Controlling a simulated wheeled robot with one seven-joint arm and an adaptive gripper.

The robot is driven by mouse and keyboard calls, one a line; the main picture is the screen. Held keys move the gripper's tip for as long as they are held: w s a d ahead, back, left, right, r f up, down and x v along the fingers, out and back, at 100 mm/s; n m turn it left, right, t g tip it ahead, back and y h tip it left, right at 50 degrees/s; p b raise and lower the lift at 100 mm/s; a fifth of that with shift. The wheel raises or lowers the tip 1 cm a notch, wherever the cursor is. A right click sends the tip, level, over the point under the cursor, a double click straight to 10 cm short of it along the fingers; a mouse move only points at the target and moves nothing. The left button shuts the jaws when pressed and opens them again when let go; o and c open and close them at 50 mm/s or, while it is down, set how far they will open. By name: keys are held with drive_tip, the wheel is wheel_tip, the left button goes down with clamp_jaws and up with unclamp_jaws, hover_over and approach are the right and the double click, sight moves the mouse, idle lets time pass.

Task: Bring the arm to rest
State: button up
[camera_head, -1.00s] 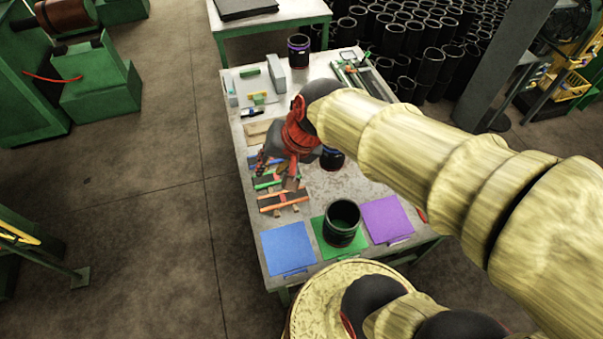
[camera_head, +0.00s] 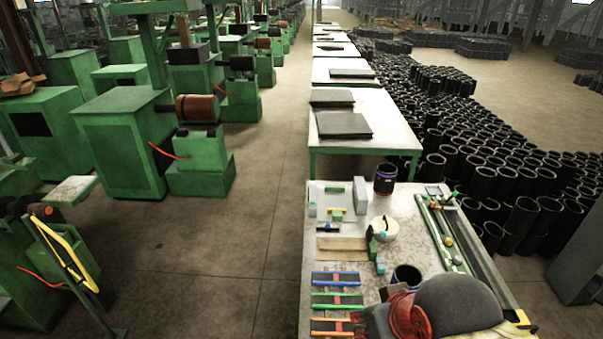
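My arm shows at the lower right, over the near part of the work table (camera_head: 345,262), with a red wrist and a dark rounded link. My gripper (camera_head: 372,322) is a dark shape left of the red wrist, at the bottom of the view. Its fingers are not clear, so I cannot tell whether it is open or shut. A black sleeve (camera_head: 406,274) stands just behind the wrist, its lower part hidden. Another black sleeve with a purple band (camera_head: 385,179) stands upright at the table's far edge.
Three strips with blue (camera_head: 336,278), green and orange edges lie at the table's left. A round pale object (camera_head: 384,229) sits mid-table; a rail fixture (camera_head: 445,238) lies right. Many black sleeves (camera_head: 500,185) crowd the floor right. The aisle (camera_head: 255,200) left is clear.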

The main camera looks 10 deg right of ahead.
wheel_tip(320, 180, down, 32)
drive_tip(key=b, duration=3)
drive_tip(key=shift+r, duration=0.25)
